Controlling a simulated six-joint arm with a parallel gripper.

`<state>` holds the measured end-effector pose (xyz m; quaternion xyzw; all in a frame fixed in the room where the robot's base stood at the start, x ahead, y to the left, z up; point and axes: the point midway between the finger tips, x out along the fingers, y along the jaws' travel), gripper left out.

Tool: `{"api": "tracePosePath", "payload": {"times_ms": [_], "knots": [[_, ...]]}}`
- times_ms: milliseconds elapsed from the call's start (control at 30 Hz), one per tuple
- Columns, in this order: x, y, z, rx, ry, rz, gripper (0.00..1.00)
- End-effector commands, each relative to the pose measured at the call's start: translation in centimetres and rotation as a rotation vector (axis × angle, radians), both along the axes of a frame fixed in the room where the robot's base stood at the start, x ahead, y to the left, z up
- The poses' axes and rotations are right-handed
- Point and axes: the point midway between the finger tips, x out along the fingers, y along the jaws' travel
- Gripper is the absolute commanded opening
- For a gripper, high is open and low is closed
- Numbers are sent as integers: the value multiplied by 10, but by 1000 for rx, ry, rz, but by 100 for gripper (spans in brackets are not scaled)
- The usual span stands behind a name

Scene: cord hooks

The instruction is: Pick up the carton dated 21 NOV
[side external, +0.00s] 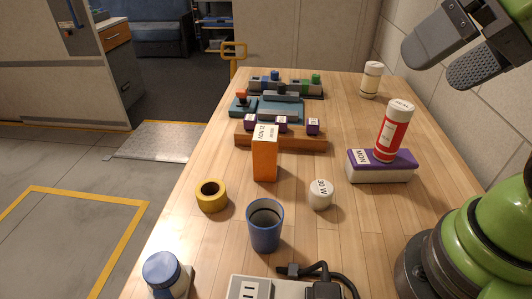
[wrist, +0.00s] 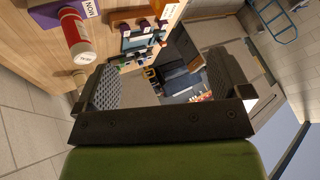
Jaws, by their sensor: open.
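An orange carton (side external: 265,163) stands upright near the middle of the table in the side external view. Its pale top bears print that looks like 21 NOV, turned away and hard to read. It stands in front of a wooden rail. My gripper (side external: 432,62) is high at the upper right of the side external view, open and empty, well away from the carton. In the wrist view, my gripper (wrist: 163,72) has its two fingers wide apart with nothing between them.
A red-and-white can (side external: 392,130) stands on a purple-topped MON box (side external: 380,170). A wooden rail (side external: 295,141) holds purple blocks. Yellow tape (side external: 211,196), a blue cup (side external: 265,225) and a white round piece (side external: 320,195) stand nearer. A power strip (side external: 250,288) lies in front.

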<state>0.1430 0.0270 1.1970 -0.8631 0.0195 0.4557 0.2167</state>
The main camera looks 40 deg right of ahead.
Motion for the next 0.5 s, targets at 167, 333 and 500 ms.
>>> {"api": "tracePosePath", "payload": {"times_ms": [167, 333, 500], "knots": [[3, 0, 2, 10, 10, -14, 96], [30, 1, 11, 108, 113, -165, 96], [83, 6, 14, 257, 281, -466, 96]]}}
